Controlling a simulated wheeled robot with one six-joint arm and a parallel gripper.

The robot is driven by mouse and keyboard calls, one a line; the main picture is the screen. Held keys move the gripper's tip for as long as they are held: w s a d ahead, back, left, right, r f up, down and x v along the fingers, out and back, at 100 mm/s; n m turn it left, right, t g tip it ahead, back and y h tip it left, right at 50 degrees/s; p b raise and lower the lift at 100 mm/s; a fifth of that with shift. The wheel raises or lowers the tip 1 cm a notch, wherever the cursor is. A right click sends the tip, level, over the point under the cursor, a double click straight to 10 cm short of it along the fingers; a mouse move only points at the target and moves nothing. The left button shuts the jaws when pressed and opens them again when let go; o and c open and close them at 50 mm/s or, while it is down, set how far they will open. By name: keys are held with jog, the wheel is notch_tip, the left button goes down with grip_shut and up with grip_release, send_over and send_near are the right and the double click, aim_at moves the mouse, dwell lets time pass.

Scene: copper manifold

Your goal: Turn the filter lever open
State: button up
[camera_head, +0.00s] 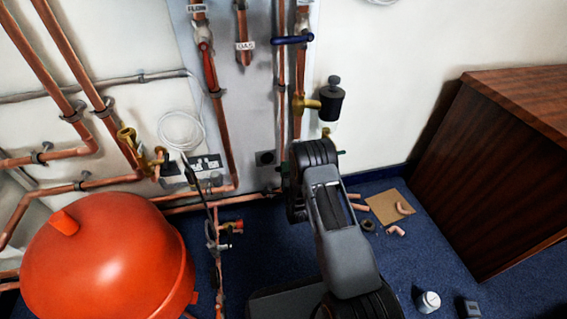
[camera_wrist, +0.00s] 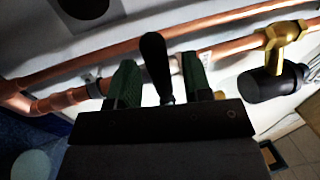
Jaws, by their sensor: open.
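A black-handled lever (camera_wrist: 155,62), apparently the filter lever, stands between the two green fingers of my gripper (camera_wrist: 159,66) in the wrist view. The fingers are open, one on each side of it, and I cannot tell whether either touches it. Its lower end is hidden by my gripper body. The black filter body on a brass fitting (camera_wrist: 278,82) lies to the right of the fingers. In the head view the filter (camera_head: 331,100) hangs on the copper pipe, above my arm. There, my arm hides the lever and most of my gripper.
Copper pipes (camera_wrist: 215,28) run close behind the fingers. A blue lever (camera_head: 292,40) crosses the pipes higher up. A red tank (camera_head: 105,265) stands at left and a wooden cabinet (camera_head: 500,160) at right. Pipe offcuts and cardboard (camera_head: 383,207) lie on the blue floor.

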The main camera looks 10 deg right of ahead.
jog(key=shift+w+r, duration=0.1)
jog(key=shift+w, duration=0.45)
jog(key=shift+c, duration=0.2)
grip_shut()
